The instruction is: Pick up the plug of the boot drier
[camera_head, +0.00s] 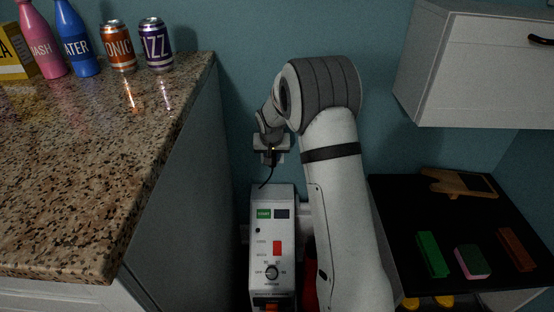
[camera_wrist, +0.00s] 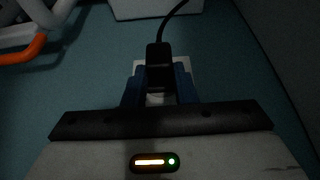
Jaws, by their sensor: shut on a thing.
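The black plug (camera_wrist: 159,66) sits between the blue fingers of my gripper (camera_wrist: 160,82) in the wrist view, and the gripper is shut on it. A black cable (camera_wrist: 168,22) leaves the plug and curves up and to the right in that view. A pale plate (camera_wrist: 139,68) shows behind the plug; I cannot tell whether the plug touches it. In the head view my gripper (camera_head: 271,157) is near the blue wall, above a white box with a dial (camera_head: 284,250), and the cable (camera_head: 268,177) hangs below it. I cannot read a name on the box.
A granite counter (camera_head: 100,150) with bottles and cans along its back stands at the left. A white cabinet (camera_head: 470,70) hangs at the upper right. Below it, a black surface (camera_head: 455,215) holds several small things. Orange and white tubing (camera_wrist: 25,48) shows in the wrist view.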

